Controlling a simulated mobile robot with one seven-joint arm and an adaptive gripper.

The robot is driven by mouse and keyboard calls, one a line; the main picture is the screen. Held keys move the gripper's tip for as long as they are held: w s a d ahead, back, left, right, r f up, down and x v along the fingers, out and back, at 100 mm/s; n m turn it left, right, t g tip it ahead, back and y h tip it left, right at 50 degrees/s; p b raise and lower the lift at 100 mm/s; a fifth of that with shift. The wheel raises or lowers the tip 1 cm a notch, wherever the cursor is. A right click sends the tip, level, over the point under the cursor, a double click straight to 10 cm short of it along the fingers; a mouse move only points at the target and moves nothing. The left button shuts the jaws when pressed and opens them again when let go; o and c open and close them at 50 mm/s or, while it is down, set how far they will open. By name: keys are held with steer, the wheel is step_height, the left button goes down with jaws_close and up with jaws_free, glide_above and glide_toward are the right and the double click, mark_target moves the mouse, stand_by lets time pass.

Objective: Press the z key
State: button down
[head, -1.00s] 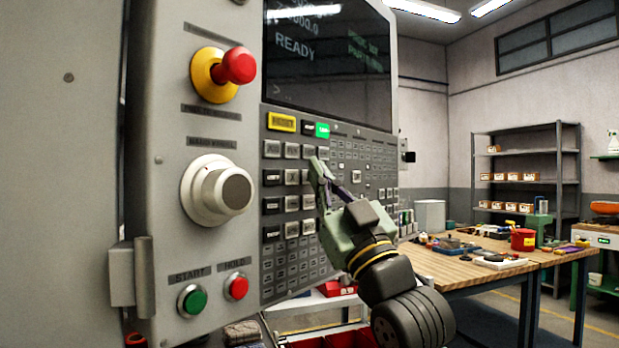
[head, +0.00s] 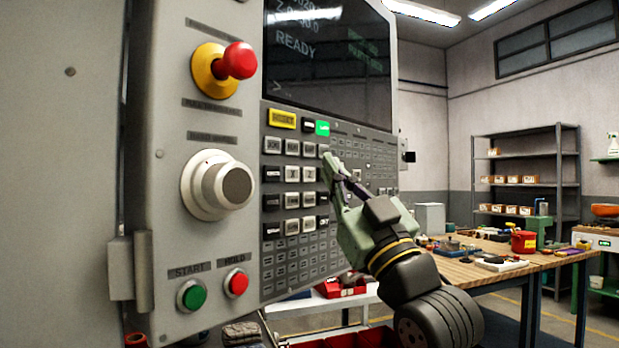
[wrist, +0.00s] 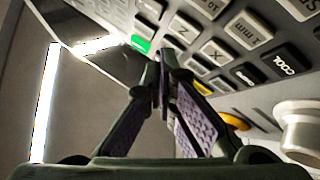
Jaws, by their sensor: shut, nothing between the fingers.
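The z key (head: 308,174) is a pale key marked Z on the control panel (head: 275,245) in the head view, just right of the X key (head: 292,174). The fingertips also show in the wrist view (wrist: 164,62), close to the panel. I cannot tell whether they touch any key.
A red stop knob (head: 238,61), a white handwheel (head: 222,189) and green and red buttons (head: 192,296) stick out left of the keys. The dark screen (head: 330,55) above shows READY. A wooden bench (head: 465,270) with tools stands behind right.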

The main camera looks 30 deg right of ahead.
steer(key=s, duration=0.2)
steer(key=s+d+b, duration=0.1)
steer(key=shift+s, duration=0.35)
stand_by(0.5)
